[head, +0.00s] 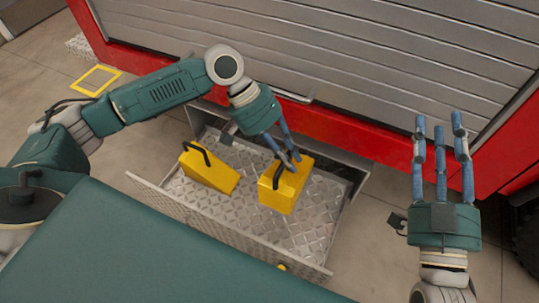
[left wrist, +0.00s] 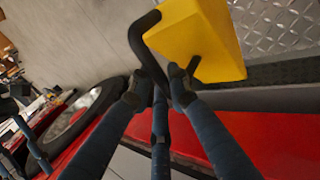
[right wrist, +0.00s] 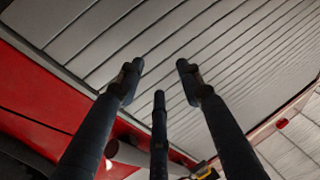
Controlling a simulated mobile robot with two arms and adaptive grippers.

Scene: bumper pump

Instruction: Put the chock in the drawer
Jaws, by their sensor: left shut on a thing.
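The open drawer (head: 240,228) has a diamond-plate floor and juts out from the red vehicle. One yellow chock (head: 208,172) with a black handle stands in its left part. A second yellow chock (head: 284,196) is over the drawer's right part; I cannot tell whether it touches the floor. My left gripper (head: 288,160) is shut on this second chock's black handle. In the left wrist view the fingers (left wrist: 160,90) close around the handle below the yellow body (left wrist: 205,40). My right gripper (head: 440,125) is open and empty, right of the drawer; its fingers are spread in the right wrist view (right wrist: 158,75).
The red vehicle body (head: 320,128) and its grey roller shutter (head: 330,50) stand behind the drawer. A yellow square outline (head: 97,79) is on the floor at the left. A dark tyre (head: 526,235) is at the right edge. Drawer floor between the chocks is clear.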

